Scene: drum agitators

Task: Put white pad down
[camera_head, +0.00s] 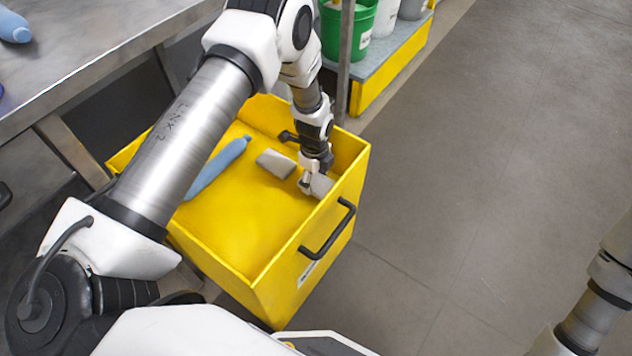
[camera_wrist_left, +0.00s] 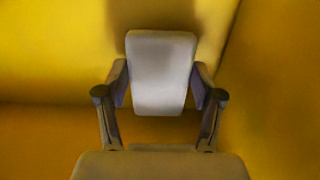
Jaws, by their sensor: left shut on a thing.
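A white pad (camera_wrist_left: 161,72), pale grey in this light, is held between the two fingers of my left gripper (camera_wrist_left: 159,95) in the left wrist view. In the head view my left gripper (camera_head: 309,182) reaches down into a yellow bin (camera_head: 240,262) near its right wall, with the pad (camera_head: 321,186) at its fingertips. I cannot tell whether the pad touches the bin floor. A second pale pad (camera_head: 275,163) lies on the bin floor just left of the gripper. My right gripper is out of view; only part of my right arm shows at the lower right.
A blue bottle-like object (camera_head: 218,168) lies in the bin, partly behind my left arm. A metal table (camera_head: 75,50) stands at upper left. A green bucket (camera_head: 347,33) stands on a yellow-edged platform behind the bin. The floor to the right is clear.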

